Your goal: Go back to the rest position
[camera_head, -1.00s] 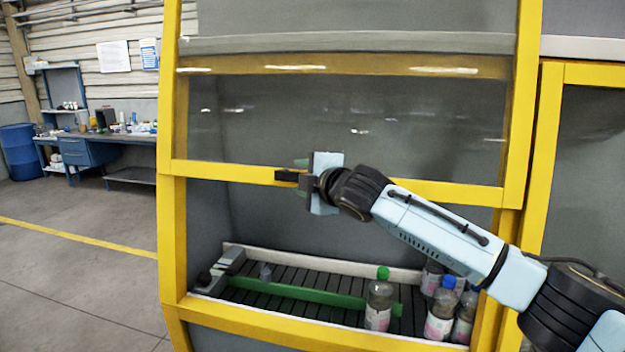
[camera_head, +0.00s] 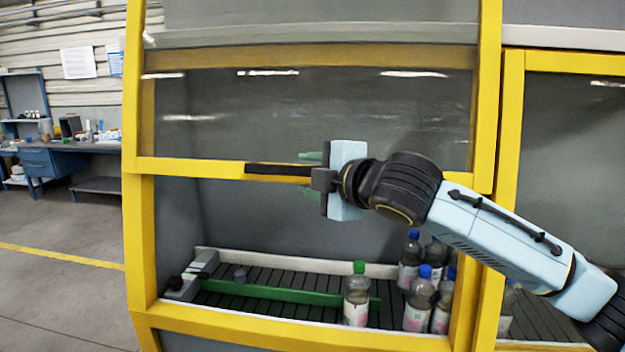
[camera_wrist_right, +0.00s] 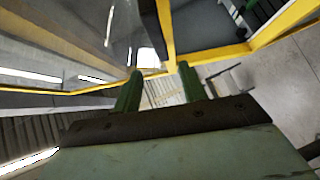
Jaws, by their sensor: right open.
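My right gripper (camera_head: 308,174) is raised in front of the yellow-framed machine, level with the crossbar under its glass pane. Its two green fingers stand apart with nothing between them, and they show apart in the right wrist view (camera_wrist_right: 160,88) too. A bottle with a green cap (camera_head: 356,297) stands upright on the conveyor below, in front of the green guide bar (camera_head: 270,299). My left gripper is not in view.
Several bottles with blue caps (camera_head: 418,305) stand at the right end of the conveyor (camera_head: 300,263). The yellow frame (camera_head: 140,240) borders the opening. A blue workbench (camera_head: 50,160) stands far left. The floor on the left is clear.

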